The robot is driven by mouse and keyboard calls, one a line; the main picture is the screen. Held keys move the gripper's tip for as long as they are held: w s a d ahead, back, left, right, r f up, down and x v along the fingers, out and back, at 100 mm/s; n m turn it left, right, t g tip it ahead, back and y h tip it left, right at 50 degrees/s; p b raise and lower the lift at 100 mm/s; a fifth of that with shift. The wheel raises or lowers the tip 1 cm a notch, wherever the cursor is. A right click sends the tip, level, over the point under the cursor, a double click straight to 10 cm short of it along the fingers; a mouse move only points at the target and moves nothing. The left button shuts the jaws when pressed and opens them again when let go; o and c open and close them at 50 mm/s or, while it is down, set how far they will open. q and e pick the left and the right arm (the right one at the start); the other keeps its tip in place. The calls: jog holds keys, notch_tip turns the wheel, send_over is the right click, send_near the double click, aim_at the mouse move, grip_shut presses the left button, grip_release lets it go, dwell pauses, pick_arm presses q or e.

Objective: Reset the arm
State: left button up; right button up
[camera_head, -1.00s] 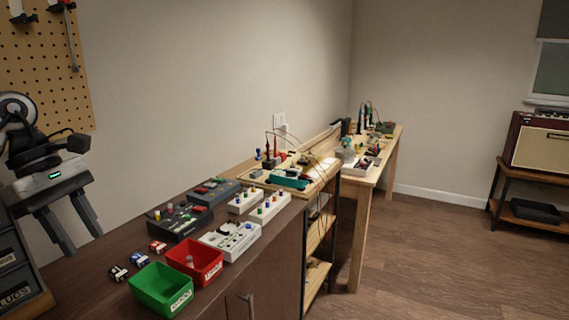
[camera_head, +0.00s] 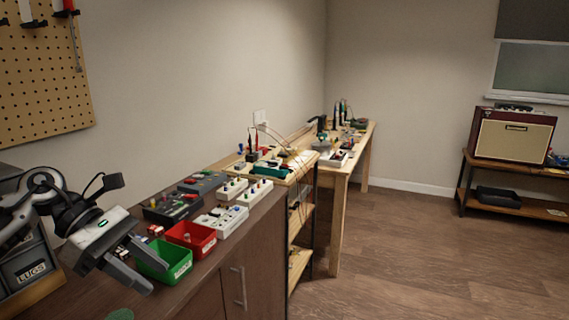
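My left arm comes in from the left edge, with its gripper (camera_head: 143,266) over the dark wooden cabinet top. The two fingers stand apart with nothing visible between them, so it is open. The fingers point down and right, in front of the left side of the green bin (camera_head: 166,262) in the picture. I cannot tell whether they touch it. My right gripper is not in view.
A red bin (camera_head: 191,238) stands behind the green one. Several pedals and white boxes (camera_head: 222,219) fill the cabinet top (camera_head: 207,273) beyond. Drawers (camera_head: 30,268) stand at the left. A workbench (camera_head: 343,168) and an amplifier (camera_head: 513,137) are farther off. The floor at right is clear.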

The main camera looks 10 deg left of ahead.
pick_arm(q)
jog(key=d+f+n+t+h, duration=0.4)
jog(key=d+n+t+h, duration=0.5)
jog(key=d+n, duration=0.65)
jog(key=s+a+f+n+t+y, duration=0.15)
jog(key=f+n+t+y, duration=0.4)
jog(key=n, duration=0.75)
jog(key=a+f+n+t+y, duration=0.25)
jog(key=f+n+y, duration=0.5)
jog(key=n, duration=0.55)
jog(key=s+f+n+g+y, duration=0.3)
jog(key=s+f+n+g, duration=0.3)
jog(key=s+f, duration=0.5)
jog(key=f+n, duration=0.1)
jog(key=n, duration=0.1)
jog(key=shift+s+d+f+n, duration=0.25)
jog(key=shift+s+d+n, duration=0.05)
jog(key=shift+n, duration=0.05)
